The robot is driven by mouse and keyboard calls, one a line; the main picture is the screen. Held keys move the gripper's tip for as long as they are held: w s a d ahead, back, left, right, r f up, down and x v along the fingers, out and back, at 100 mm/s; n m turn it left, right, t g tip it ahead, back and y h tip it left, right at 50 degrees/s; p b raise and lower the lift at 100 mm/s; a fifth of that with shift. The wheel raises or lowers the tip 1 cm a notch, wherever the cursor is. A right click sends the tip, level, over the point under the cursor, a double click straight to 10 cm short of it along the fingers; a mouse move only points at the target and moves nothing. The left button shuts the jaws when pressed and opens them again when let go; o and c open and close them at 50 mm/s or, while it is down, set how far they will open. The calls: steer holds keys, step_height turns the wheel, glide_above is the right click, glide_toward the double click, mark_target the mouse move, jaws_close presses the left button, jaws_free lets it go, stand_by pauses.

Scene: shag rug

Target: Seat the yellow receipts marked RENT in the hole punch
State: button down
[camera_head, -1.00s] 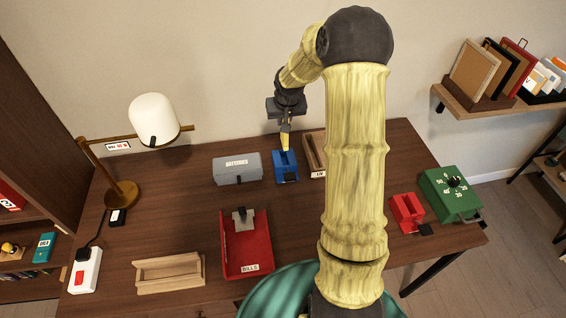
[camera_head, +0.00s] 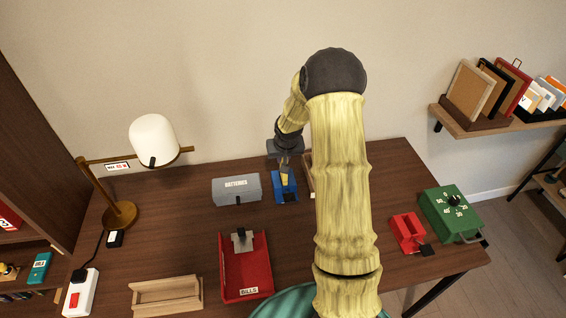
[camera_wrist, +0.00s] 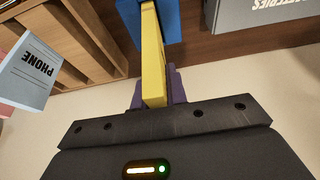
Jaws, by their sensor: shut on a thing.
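The yellow receipts (camera_wrist: 153,62) are a thin upright slab between the fingers of my gripper (camera_wrist: 156,88). Their RENT marking does not show. In the head view my gripper (camera_head: 285,160) is shut on the receipts (camera_head: 285,179), right above a blue slotted block (camera_head: 287,195), which I take for the hole punch. In the wrist view the receipts' far end reaches the blue block (camera_wrist: 172,22). I cannot tell how deep it sits in the slot.
A grey BATTERIES box (camera_head: 236,189) stands close left of the blue block. A wooden rack (camera_wrist: 75,35) and blue-grey PHONE papers (camera_wrist: 28,72) are on its other side. A red BILLS tray (camera_head: 247,270), red slotted block (camera_head: 407,232) and green timer (camera_head: 452,214) stand farther off.

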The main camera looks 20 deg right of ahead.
step_height(320, 180, down, 3)
steer(key=shift+w+r, duration=0.15)
steer(key=shift+r, duration=0.1)
steer(key=c, duration=1.8)
jaws_free()
steer(key=shift+s+d, duration=0.1)
steer(key=shift+s, duration=0.1)
steer(key=shift+c, duration=0.2)
steer(key=o, duration=0.4)
steer(key=shift+o, duration=0.2)
steer(key=shift+w, duration=0.1)
steer(key=shift+a, duration=0.2)
steer(key=d+v, duration=0.1)
steer(key=v, duration=1.1)
steer(key=shift+a, duration=0.4)
